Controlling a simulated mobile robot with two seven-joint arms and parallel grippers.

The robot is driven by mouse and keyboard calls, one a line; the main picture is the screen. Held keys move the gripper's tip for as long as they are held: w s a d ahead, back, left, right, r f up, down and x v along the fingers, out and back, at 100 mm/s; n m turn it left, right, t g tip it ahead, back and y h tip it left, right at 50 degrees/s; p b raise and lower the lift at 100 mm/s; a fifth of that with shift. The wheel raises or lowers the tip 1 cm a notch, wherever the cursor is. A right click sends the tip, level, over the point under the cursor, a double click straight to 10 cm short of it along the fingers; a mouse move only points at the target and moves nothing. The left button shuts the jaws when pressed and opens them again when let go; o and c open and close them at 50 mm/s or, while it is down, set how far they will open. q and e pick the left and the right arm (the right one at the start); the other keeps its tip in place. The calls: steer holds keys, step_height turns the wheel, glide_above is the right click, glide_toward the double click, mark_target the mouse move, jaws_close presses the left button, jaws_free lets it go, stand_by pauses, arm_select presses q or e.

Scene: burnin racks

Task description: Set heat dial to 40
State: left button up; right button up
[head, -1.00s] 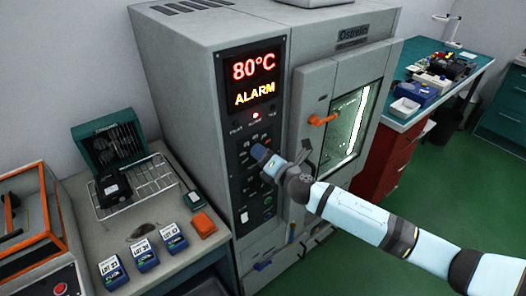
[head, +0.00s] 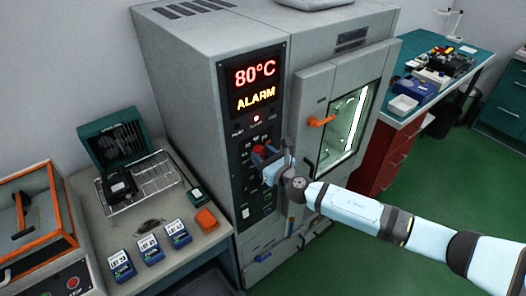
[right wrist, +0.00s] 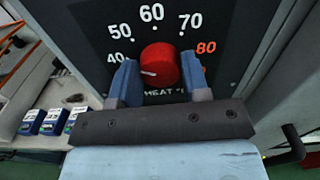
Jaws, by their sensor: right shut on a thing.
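The red heat dial (right wrist: 162,63) is on the oven's dark control panel (head: 247,190), below the display (head: 256,85), which reads 80°C and ALARM. In the right wrist view, numbers 40 to 80 arc around the dial, with 80 in orange. The dial's white mark points left and slightly down, on the side of the 40. My right gripper (right wrist: 160,80) is shut on the dial, with one blue finger on each side. In the head view the dial (head: 259,150) shows partly behind the right gripper (head: 264,157). My left gripper is not in view.
The oven door (head: 343,125) with its orange handle (head: 320,122) is right of the panel. A bench at left holds a wire rack (head: 152,178), several blue labelled blocks (head: 150,250) and an orange item (head: 205,219). Green floor is clear at right.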

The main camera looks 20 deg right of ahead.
steer(key=shift+n+p, duration=0.7)
steer(key=shift+n, duration=0.8)
steer(key=o, duration=0.9)
steer(key=b+v, duration=0.2)
steer(key=v, duration=1.1)
steer(key=shift+s, duration=0.35)
